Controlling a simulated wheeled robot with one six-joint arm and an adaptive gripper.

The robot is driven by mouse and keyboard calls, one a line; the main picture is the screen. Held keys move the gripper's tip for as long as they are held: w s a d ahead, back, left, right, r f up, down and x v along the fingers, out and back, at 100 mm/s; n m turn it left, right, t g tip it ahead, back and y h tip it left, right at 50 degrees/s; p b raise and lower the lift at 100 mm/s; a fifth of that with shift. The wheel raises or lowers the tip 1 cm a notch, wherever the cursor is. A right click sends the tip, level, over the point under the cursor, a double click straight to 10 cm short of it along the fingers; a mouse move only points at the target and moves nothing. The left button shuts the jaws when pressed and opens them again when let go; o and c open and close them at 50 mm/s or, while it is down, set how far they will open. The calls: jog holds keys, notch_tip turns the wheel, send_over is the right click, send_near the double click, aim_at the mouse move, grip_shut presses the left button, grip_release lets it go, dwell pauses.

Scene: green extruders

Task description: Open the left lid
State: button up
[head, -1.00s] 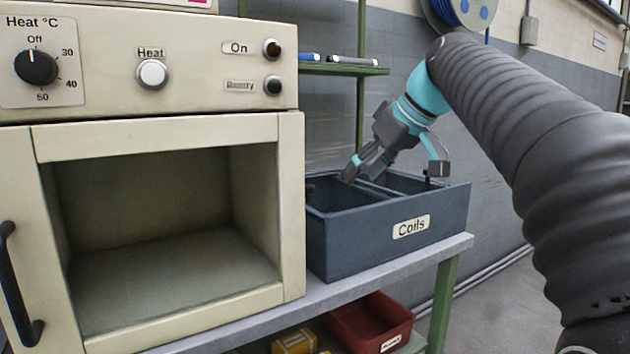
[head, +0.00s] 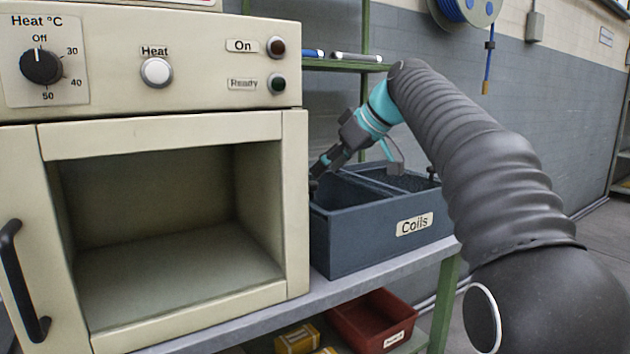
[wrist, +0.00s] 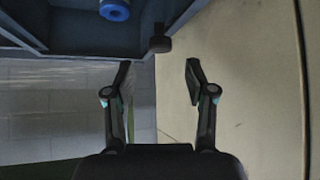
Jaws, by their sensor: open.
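The blue-grey box labelled Coils (head: 385,240) stands on the bench right of the oven and has two compartments side by side. I cannot make out clearly whether a lid covers the left compartment. My gripper (head: 318,172) is over the box's back left corner, close to the oven's side. In the wrist view my gripper (wrist: 158,68) is open and empty. A small dark knob (wrist: 160,43) at the box's edge lies just ahead of the gap between the fingers, apart from them. A blue ring-shaped part (wrist: 115,9) shows at the top of the wrist view.
The cream oven (head: 170,130) stands close on the left, its cavity open; its side fills the right of the wrist view. A dark knob (head: 432,172) is at the box's right end. A green shelf (head: 345,66) is behind. A red bin (head: 372,320) sits below the bench.

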aim_at(312, 183)
jog(key=shift+x, duration=2.75)
jog(key=shift+c, duration=0.2)
grip_shut()
